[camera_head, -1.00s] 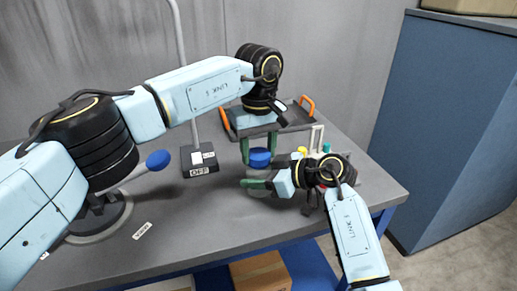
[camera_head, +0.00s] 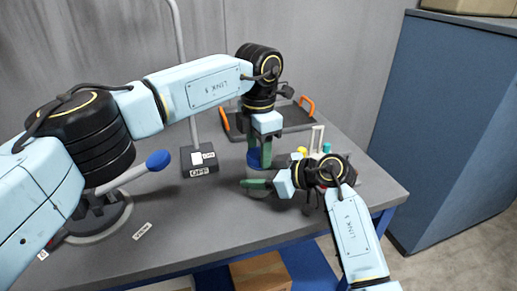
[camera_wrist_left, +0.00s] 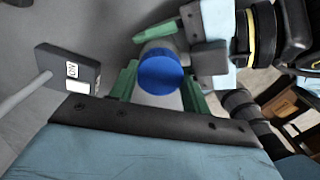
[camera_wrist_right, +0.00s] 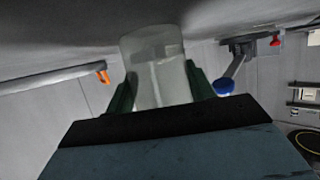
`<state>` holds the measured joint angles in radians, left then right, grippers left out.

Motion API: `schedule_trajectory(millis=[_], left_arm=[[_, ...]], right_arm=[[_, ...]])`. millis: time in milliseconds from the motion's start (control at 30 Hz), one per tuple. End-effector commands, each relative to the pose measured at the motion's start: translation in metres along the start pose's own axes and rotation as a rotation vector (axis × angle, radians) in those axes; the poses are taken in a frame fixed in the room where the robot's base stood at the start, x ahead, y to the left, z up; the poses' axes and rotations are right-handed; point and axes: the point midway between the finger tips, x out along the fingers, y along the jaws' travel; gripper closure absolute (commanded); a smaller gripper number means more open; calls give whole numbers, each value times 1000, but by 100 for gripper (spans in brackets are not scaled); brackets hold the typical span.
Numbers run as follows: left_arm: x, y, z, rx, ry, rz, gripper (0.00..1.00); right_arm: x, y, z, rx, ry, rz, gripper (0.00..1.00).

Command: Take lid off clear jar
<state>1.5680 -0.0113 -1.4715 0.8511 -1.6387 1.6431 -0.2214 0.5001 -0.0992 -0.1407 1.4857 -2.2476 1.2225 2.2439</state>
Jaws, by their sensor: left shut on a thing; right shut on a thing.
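The clear jar (camera_wrist_right: 153,62) stands on the grey table between the green fingers of my right gripper (camera_head: 257,183), which is shut on its body. It shows translucent in the right wrist view. The blue lid (camera_wrist_left: 160,73) is round and sits between the green fingers of my left gripper (camera_wrist_left: 160,88), which is shut on it from above. In the head view, the lid (camera_head: 253,159) is mostly hidden by the left gripper. I cannot tell whether the lid still touches the jar's rim.
A dark tray (camera_head: 297,117) with orange handles lies behind the left gripper. A stand with a dark OFF-marked base (camera_head: 199,160) and a blue-knobbed lever (camera_head: 158,160) are to the left. Small coloured items (camera_head: 303,150) lie close behind the right gripper. The front table is mostly clear.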

Motion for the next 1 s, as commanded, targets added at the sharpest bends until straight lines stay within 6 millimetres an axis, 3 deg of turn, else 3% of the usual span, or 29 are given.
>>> schedule_trajectory(millis=[300,333,467,767,1000], left_arm=[[0,0,0,-14,2,-1,80],[0,0,0,-14,2,-1,49],[0,-1,0,-13,1,-2,32],[-2,-2,1,-10,-1,-3,31],[-29,-2,2,-10,-5,0,31]], right_arm=[[0,1,1,2,-1,2,100],[0,1,1,2,-1,2,100],[0,1,1,2,-2,2,100],[0,0,1,1,-2,1,100],[1,0,1,1,-2,-1,100]])
